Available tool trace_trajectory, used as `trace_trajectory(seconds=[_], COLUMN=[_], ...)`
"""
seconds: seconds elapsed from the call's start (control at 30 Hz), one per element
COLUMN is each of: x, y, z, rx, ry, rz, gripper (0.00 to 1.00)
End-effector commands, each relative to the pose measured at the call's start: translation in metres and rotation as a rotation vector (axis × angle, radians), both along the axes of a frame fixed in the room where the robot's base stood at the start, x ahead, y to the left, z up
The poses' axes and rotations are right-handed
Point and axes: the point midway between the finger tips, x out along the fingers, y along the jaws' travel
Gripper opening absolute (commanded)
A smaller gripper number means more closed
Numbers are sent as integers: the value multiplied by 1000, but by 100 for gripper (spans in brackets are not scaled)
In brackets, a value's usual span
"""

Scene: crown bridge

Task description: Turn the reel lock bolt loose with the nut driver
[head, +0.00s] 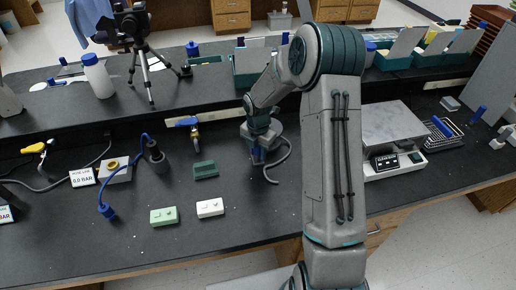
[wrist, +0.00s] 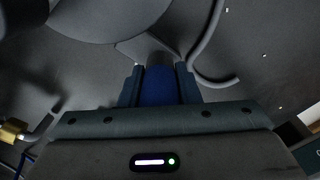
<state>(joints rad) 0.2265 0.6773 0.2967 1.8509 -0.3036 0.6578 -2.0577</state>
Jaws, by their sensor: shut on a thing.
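My gripper (head: 258,148) is at the bench's middle, pointing down in front of a grey drum-like body, which looks like the reel (head: 276,130). In the wrist view my gripper (wrist: 159,78) is shut on a blue handle (wrist: 159,92), which I take to be the nut driver; it also shows as a blue patch (head: 258,157) under my gripper in the head view. Its dark far end points toward the round grey disc (wrist: 110,15) of the reel. The lock bolt is hidden, so I cannot tell whether the driver touches it.
A grey hose (head: 284,166) curls out right of the reel. A green block (head: 205,170), a white box (head: 210,208) and a light green box (head: 164,215) lie to the left. A brass valve (head: 194,132) stands behind them. A balance (head: 393,160) stands at the right.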

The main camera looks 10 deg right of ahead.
Motion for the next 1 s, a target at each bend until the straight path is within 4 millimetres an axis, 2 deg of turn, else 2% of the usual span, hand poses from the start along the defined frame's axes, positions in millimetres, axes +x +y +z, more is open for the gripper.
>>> trace_trajectory(seconds=[0.2, 0.67, 1.0], x=[0, 0, 0], y=[0, 0, 0], z=[2, 1, 3], rx=[1, -1, 2], ry=[-1, -1, 0], rz=[150, 198, 399], gripper=[2, 2, 2])
